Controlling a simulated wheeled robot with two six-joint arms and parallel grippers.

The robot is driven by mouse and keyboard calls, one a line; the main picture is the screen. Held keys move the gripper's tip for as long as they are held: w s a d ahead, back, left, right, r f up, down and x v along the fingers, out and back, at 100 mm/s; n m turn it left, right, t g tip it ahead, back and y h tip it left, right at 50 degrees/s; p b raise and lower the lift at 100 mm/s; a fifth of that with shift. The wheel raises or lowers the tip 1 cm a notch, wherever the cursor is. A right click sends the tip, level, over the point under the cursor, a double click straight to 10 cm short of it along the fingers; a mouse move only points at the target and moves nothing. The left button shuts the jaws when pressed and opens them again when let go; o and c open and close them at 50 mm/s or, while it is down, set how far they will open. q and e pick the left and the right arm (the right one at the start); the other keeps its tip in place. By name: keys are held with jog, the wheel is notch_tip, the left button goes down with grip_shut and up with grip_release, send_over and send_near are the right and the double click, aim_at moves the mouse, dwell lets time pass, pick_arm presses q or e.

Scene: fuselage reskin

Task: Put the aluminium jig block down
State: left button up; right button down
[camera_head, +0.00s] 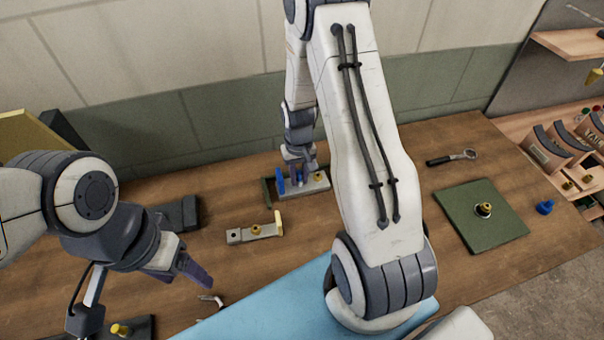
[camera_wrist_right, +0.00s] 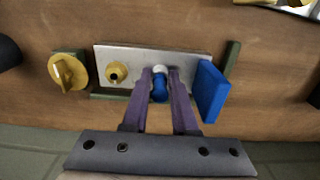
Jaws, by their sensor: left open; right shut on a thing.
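The aluminium jig block (camera_head: 315,187) is a flat silver block with a brass bushing, at the back middle of the table. In the right wrist view the block (camera_wrist_right: 130,62) lies along green edge strips with a blue tab (camera_wrist_right: 210,90) at one end. My right gripper (camera_head: 299,176) is over it. Its purple fingers (camera_wrist_right: 159,80) are shut on a blue knob at the block, seen between the fingertips. I cannot tell whether the block rests fully on the surface. My left gripper (camera_head: 185,272) is open and empty above the table at the left.
A second silver piece (camera_head: 240,236) with a brass knob and yellow end lies nearer. A yellow knob (camera_wrist_right: 68,72) stands beside the block. A green plate (camera_head: 465,230), a wrench (camera_head: 452,158) and a blue part (camera_head: 545,207) are at the right. A light blue panel (camera_head: 270,305) lies in front.

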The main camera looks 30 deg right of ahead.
jog(key=shift+f, duration=0.1)
jog(key=c, duration=0.7)
grip_release()
